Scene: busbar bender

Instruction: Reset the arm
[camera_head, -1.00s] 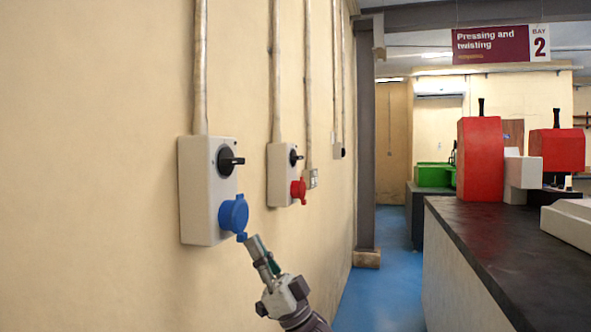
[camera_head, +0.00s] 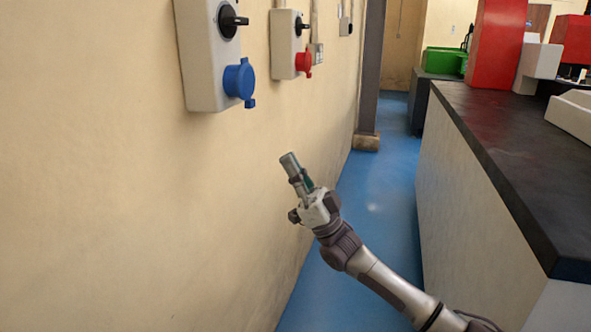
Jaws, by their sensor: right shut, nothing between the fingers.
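My right gripper (camera_head: 290,160) is in the middle of the view, at the end of my right arm, which comes in from the lower right. Its fingers are together and hold nothing. It points up and to the left, below and to the right of a wall box (camera_head: 198,60) with a black rotary switch (camera_head: 229,20) and a blue socket cover (camera_head: 239,80). The gripper is apart from the box and the cover. My left gripper does not show.
A second wall box (camera_head: 284,45) with a red socket (camera_head: 303,63) is farther along the wall. A dark-topped counter (camera_head: 510,150) with red machines (camera_head: 495,45) runs along the right. Blue floor (camera_head: 385,200) lies free between wall and counter. A grey post (camera_head: 370,80) stands by the wall.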

